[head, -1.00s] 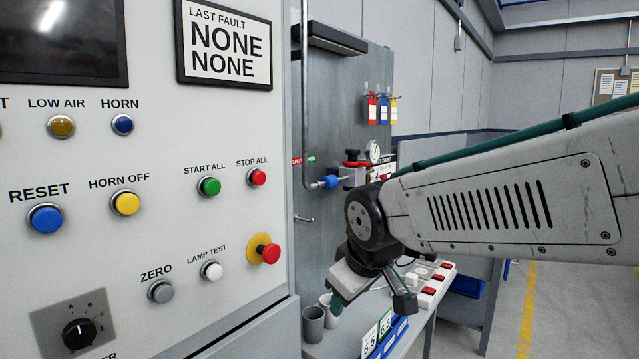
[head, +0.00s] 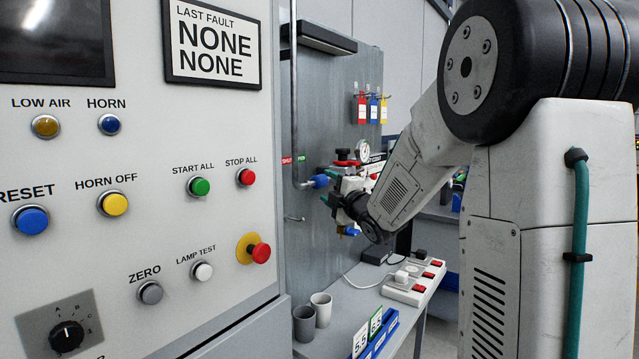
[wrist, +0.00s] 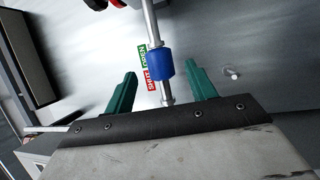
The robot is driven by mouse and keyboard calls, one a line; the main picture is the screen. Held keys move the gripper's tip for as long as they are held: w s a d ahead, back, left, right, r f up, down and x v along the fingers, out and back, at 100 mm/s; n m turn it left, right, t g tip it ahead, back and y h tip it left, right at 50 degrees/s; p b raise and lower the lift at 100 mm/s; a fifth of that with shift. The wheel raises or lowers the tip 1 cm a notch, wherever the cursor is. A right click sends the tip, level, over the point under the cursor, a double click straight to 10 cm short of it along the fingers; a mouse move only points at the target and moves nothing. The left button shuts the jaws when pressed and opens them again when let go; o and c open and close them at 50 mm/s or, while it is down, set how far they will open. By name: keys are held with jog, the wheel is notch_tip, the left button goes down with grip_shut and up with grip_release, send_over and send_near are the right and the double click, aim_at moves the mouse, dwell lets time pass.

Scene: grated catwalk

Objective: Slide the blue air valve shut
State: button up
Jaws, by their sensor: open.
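The blue air valve is a blue sleeve (wrist: 160,64) on a thin metal pipe (wrist: 151,22), seen near the middle of the wrist view. Beside it on the panel are a green OPEN label (wrist: 143,57) and a red SHUT label (wrist: 152,82). The sleeve lies alongside both labels. In the head view the sleeve (head: 321,181) sits right of the labels. My gripper (wrist: 162,82) is open, with one green finger on each side of the pipe line. The sleeve shows between and just beyond the fingertips, apart from both. In the head view the gripper is partly hidden by my wrist.
A gauge (head: 363,151) and a red-and-black knob stand right of the sleeve. A bench below holds cups (head: 321,309), a power strip (head: 414,283) and a blue rack. The button panel (head: 150,235) stands close on the left. A small peg (wrist: 232,73) sticks out near the right finger.

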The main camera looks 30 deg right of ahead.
aim_at(314, 185)
jog(key=w, duration=0.5)
jog(key=shift+d+r, duration=0.1)
jog(key=shift+r, duration=0.3)
jog(key=c, duration=1)
jog(key=a, duration=0.1)
jog(key=s+a, duration=0.1)
jog(key=a, duration=0.1)
jog(key=shift+a, duration=0.1)
jog(key=shift+f, duration=0.1)
